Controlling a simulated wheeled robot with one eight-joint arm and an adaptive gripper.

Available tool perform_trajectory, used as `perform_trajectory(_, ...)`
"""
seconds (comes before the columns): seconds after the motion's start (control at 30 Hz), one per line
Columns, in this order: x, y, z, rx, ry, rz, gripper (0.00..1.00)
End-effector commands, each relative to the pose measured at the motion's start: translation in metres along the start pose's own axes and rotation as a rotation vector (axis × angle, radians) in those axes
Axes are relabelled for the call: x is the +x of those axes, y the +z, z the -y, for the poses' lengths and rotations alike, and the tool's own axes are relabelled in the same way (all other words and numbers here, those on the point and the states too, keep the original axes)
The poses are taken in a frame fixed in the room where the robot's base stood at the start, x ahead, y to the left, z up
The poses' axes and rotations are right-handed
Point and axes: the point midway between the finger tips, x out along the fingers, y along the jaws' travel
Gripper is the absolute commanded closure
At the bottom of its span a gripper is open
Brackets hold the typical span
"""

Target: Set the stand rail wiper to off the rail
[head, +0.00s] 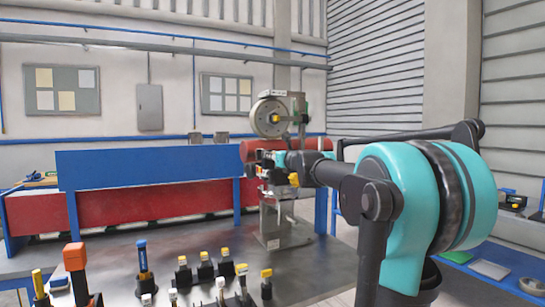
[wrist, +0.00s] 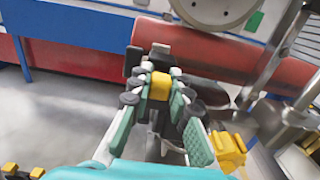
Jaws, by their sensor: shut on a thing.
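My gripper (head: 281,160) reaches to the stand (head: 272,222) at the middle of the head view. In the wrist view its teal-padded fingers (wrist: 158,92) are shut on a yellow grip (wrist: 160,86). Dark parts lie around and beyond this grip, in front of a red cylinder (wrist: 225,58). The grip looks like the handle of the rail wiper, but the fingers hide much of it. Whether the wiper touches the rail cannot be told. A second yellow block (wrist: 229,150) sits to the right of the fingers, apart from them; it also shows below my gripper in the head view (head: 293,179).
A bench (head: 190,245) in front carries several yellow-capped tools and an orange-topped one (head: 75,257). A blue and red barrier (head: 150,168) runs behind. A blue shelf (head: 478,272) is at right.

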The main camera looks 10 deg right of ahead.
Motion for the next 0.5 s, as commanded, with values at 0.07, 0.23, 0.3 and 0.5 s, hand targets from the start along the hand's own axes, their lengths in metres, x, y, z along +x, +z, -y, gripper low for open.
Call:
perform_trajectory(0.07,-0.001,0.0,0.0,0.0,0.0,0.0,1.0)
perform_trajectory(0.23,-0.019,0.001,0.001,0.0,-0.002,0.0,1.0)
perform_trajectory(0.3,-0.03,0.001,0.001,0.0,-0.002,0.0,1.0)
perform_trajectory(0.5,-0.049,0.0,0.001,0.0,-0.002,0.0,1.0)
